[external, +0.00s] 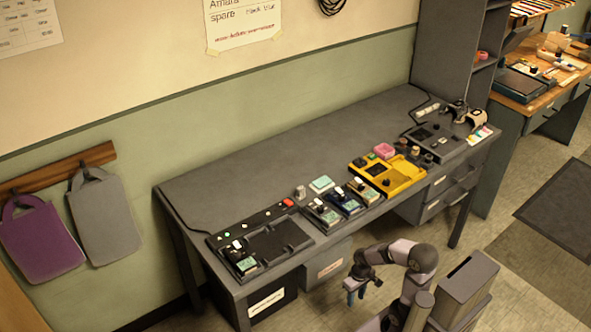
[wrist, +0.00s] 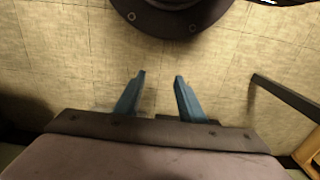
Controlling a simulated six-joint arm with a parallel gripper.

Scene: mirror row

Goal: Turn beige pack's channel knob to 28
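Several small packs with pale green faces and small knobs stand on the grey desk. One pack with a beige-looking edge (external: 363,191) sits at the left side of the yellow tray. It is too small to tell for sure that it is the beige pack, or to read its channel knob. My gripper (external: 355,296) hangs in front of the desk, below the desktop and apart from every pack. In the wrist view my gripper (wrist: 160,77) has its two blue fingers apart, with nothing between them and only floor beyond.
A black tray (external: 288,237) with a pack in its left part lies at the desk's left end. Other packs (external: 322,213) stand mid-desk, left of the yellow tray (external: 405,181). A dark console (external: 438,138) is at the right. The back of the desktop (external: 260,165) is clear.

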